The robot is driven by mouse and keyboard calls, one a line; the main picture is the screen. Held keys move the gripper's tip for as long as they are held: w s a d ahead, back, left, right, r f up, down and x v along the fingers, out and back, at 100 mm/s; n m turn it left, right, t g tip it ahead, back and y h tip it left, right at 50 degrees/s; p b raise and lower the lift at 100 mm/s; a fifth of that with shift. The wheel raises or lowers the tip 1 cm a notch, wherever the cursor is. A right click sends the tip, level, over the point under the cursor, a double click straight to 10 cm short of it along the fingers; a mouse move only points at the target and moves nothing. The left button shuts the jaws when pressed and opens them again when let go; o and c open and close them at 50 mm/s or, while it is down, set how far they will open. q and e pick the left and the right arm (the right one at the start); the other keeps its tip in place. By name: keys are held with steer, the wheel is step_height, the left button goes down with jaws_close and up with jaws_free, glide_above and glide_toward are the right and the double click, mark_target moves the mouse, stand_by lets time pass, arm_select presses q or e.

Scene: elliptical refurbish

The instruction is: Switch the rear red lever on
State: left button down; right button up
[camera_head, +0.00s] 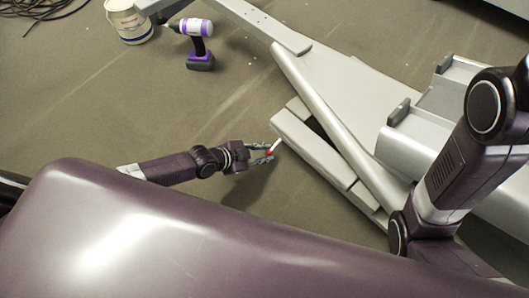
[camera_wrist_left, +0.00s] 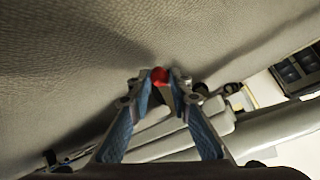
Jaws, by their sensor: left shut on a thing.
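The red lever (camera_head: 269,152) is a small red piece at the near left end of the pale grey machine frame (camera_head: 325,160). In the left wrist view the red lever (camera_wrist_left: 159,76) shows between the fingertips. My left gripper (camera_head: 265,153) comes in from the left and is closed around the lever; its blue-padded fingers (camera_wrist_left: 162,82) converge on the red tip. The rest of the lever is mostly hidden by the fingers. My right arm (camera_head: 460,160) shows at the right, but its gripper is out of view.
A purple and black drill (camera_head: 196,42) and a white bucket (camera_head: 129,20) stand on the floor at the upper left. A dark coiled cable (camera_head: 35,8) lies at the top left corner.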

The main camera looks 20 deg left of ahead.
arm_select(q)
steer(key=shift+f, duration=0.15)
steer(key=c, duration=1.8)
jaws_free()
steer(key=shift+d, duration=0.15)
steer(key=v, duration=1.2)
